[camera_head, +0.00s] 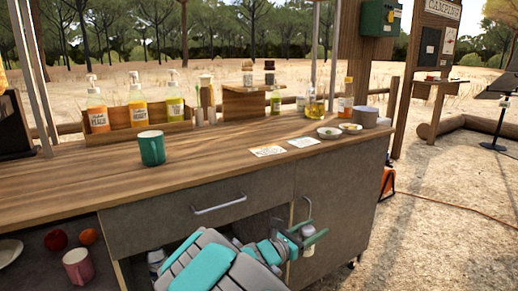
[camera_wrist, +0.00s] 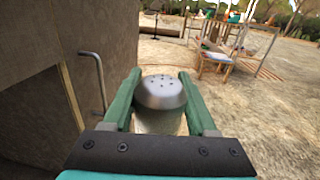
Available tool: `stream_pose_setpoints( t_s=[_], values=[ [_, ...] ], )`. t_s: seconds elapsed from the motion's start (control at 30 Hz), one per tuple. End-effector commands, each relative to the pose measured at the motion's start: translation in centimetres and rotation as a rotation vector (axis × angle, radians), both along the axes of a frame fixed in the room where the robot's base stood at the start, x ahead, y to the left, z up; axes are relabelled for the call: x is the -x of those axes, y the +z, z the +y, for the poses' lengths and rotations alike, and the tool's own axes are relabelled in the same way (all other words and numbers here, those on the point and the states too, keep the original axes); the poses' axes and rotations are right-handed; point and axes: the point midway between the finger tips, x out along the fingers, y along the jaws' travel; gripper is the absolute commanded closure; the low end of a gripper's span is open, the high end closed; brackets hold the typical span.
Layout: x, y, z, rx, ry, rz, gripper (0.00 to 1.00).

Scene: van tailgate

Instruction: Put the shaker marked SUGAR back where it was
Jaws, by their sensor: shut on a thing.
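My gripper (camera_head: 303,238) is in front of the counter's cabinet, below the countertop and near the door handle. It is shut on a shaker (camera_head: 309,232) with a pale, rounded top. In the wrist view, my gripper's green fingers (camera_wrist: 162,92) stand on both sides of the shaker (camera_wrist: 161,92), whose domed grey metal lid has several small holes. The shaker looks roughly upright. Its marking is not readable in either view.
The wooden countertop (camera_head: 215,160) holds a green mug (camera_head: 151,148), a rack of pump bottles (camera_head: 138,115), two cards (camera_head: 267,151), small dishes (camera_head: 329,133) and oil bottles (camera_head: 315,107). A door handle (camera_wrist: 95,80) is close on the left in the wrist view. An open shelf holds a pink mug (camera_head: 78,267).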

Motion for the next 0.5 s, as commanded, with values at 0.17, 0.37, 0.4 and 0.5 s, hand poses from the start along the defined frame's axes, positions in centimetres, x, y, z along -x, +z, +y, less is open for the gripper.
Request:
stream_pose_setpoints(
  t_s=[0.17, 0.37, 0.4, 0.5],
  values=[
    [-0.1, -0.8, 0.3, -0.006, 0.014, -0.006, 1.00],
    [-0.2, -1.5, 0.5, -0.015, 0.025, -0.008, 1.00],
    [-0.2, -1.7, 0.5, -0.016, 0.026, -0.008, 1.00],
    [-0.2, -2.7, 0.5, -0.018, 0.026, -0.003, 1.00]
  ],
)
